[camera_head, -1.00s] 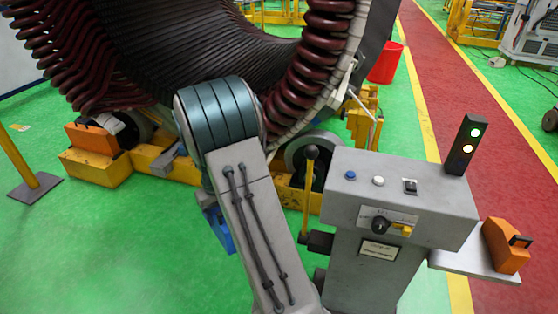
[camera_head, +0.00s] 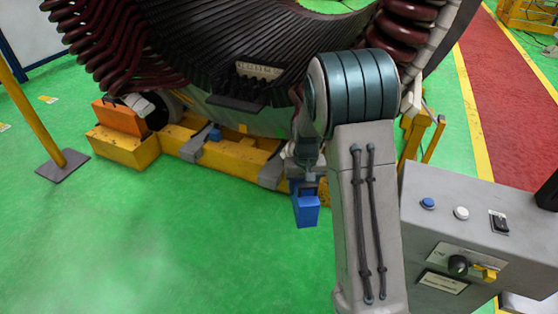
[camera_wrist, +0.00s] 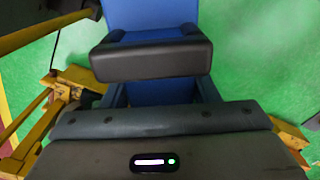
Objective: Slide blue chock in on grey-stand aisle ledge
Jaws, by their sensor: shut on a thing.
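The blue chock (camera_head: 306,210) hangs from my gripper (camera_head: 307,184) over the green floor, in front of the yellow cradle. In the wrist view my gripper (camera_wrist: 158,93) is shut on the blue chock (camera_wrist: 150,14), with a dark jaw across it. The grey stand (camera_head: 470,225) is at the right, to the right of my arm. A small piece of its aisle-side ledge (camera_head: 524,303) shows at the bottom right corner. Most of the ledge is out of view.
The large stator (camera_head: 240,60) rests on a yellow cradle (camera_head: 235,158) behind my gripper. An orange chock (camera_head: 119,117) sits at the cradle's left end. A yellow post (camera_head: 30,110) stands at the left. The green floor in front is clear.

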